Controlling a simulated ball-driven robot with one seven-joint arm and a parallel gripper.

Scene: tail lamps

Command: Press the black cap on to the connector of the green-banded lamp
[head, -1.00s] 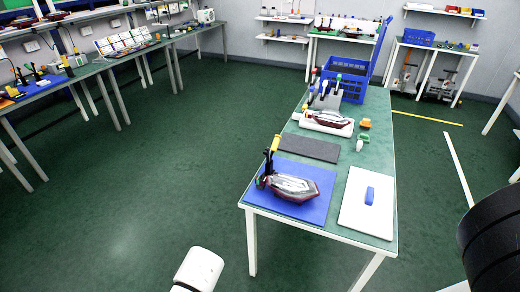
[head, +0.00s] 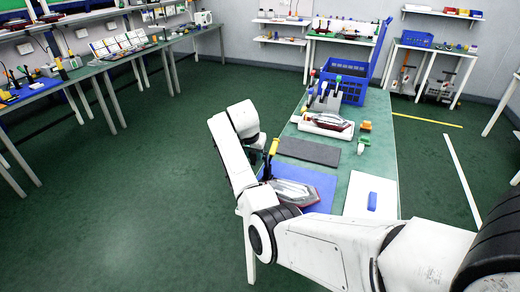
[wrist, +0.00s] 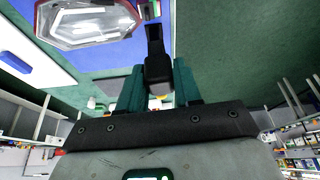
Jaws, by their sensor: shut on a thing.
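In the wrist view my gripper (wrist: 157,66) is shut on a black block, which I take to be the black cap (wrist: 158,74). A narrower dark bar shows above it in the picture; I cannot tell whether it is part of the cap. The lamp (wrist: 88,22), clear with a red rim, lies beyond, up and left. A connector (wrist: 151,10) with a green band shows at its end; the cap looks apart from it. In the head view the lamp (head: 297,193) lies on the blue mat, partly behind my arm.
A white board (head: 360,205) with a blue block (head: 372,201) lies right of the mat. A dark grey pad (head: 308,151) and another lamp (head: 328,123) lie farther back, before a blue crate (head: 347,83). The floor left of the table is clear.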

